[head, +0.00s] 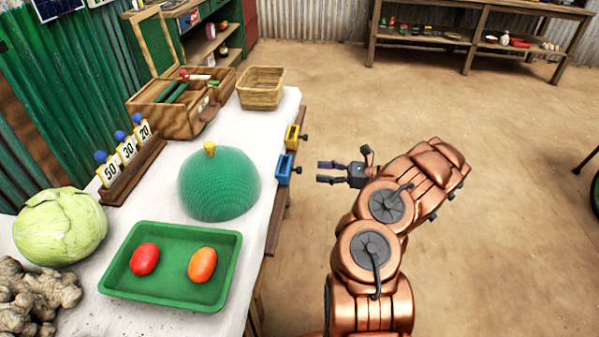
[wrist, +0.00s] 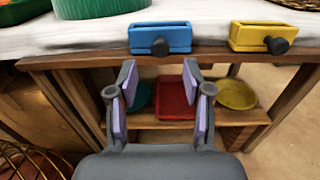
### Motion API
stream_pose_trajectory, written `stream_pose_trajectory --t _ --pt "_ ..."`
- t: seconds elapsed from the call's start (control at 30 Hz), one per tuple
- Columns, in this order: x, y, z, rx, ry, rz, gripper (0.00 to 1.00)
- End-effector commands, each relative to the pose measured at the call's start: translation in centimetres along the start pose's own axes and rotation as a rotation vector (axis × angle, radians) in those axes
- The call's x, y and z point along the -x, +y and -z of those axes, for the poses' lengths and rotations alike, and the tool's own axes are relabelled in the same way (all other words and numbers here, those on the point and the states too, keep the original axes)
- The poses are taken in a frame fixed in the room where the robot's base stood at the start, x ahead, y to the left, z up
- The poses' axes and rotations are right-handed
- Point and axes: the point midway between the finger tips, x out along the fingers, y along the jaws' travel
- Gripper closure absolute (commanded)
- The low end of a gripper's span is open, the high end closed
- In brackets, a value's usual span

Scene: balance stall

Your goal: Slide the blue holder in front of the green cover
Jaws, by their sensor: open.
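The blue holder (head: 285,168) sits at the right edge of the white table, with a dark knob facing out. In the wrist view the blue holder (wrist: 160,38) is at the top middle, just above and beyond the fingertips. The green cover (head: 218,183) is a mesh dome with a yellow knob, on the table left of the blue holder; its lower edge shows in the wrist view (wrist: 98,8). My gripper (head: 320,172) is open and empty, off the table's edge to the right of the blue holder and apart from it. It also shows in the wrist view (wrist: 158,80).
A yellow holder (head: 292,137) sits beside the blue one along the edge. A green tray (head: 172,299) with two red-orange fruits, a cabbage (head: 60,226), number cards (head: 127,150) and a woven basket (head: 261,87) are on the table.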

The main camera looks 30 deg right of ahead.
Motion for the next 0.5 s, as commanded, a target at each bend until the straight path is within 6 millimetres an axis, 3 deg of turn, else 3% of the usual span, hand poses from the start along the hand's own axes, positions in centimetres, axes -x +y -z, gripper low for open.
stream_pose_trajectory --t 0.17,0.5 --pt "-1.0 0.0 0.0 -0.002 -0.001 0.001 0.5" --pt "-5.7 0.0 0.0 -0.002 0.0 0.0 0.5"
